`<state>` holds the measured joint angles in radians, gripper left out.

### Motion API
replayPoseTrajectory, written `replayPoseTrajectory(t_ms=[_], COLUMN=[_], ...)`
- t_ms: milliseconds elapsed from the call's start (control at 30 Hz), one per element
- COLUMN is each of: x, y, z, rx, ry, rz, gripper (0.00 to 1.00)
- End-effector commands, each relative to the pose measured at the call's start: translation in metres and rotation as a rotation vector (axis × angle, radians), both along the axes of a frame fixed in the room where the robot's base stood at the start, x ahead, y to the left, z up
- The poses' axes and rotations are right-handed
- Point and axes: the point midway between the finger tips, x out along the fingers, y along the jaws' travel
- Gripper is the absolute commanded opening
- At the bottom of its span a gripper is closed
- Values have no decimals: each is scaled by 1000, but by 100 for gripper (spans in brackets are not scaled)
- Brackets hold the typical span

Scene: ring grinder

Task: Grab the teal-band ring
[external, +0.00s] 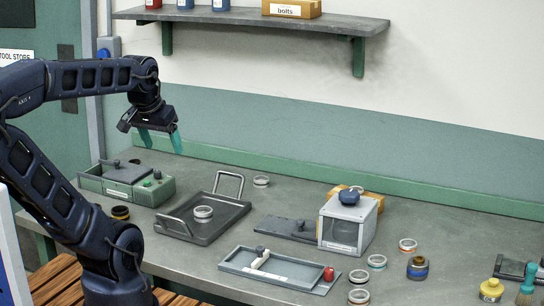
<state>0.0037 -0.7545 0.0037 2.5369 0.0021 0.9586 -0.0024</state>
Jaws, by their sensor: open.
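Several small pale metal rings lie on the grey workbench (440,235). A ring (377,262) at the front right seems to have a greenish band, possibly the teal one. A similar ring (358,276) lies just left of it, its band colour unclear. Rings with orange-red bands lie nearby, one behind (408,245) and one in front (358,296). Another ring (203,212) sits in the dark handled tray (178,228). My gripper (160,141) is open and empty, teal fingers pointing down, above the back left of the bench, far from the front-right rings.
A green-grey control box (150,190) stands below my gripper. A clear-sided box (345,228) with a blue knob stands mid-bench, left of the front-right rings. A shallow tray (235,266) lies in front. A shelf (350,22) hangs above. The back right bench is clear.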

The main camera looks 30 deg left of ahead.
Motion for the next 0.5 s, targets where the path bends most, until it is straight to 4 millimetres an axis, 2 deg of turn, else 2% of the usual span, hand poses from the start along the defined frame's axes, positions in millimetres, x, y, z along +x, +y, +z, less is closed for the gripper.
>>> replayPoseTrajectory(t_ms=[267, 367, 500], x=[4, 18, 47], y=[-2, -7, -24], z=[0, 0, -3], rx=[20, 75, 205], ry=[2, 6, 18], rz=[-34, -133, -384], gripper=[73, 73, 73])
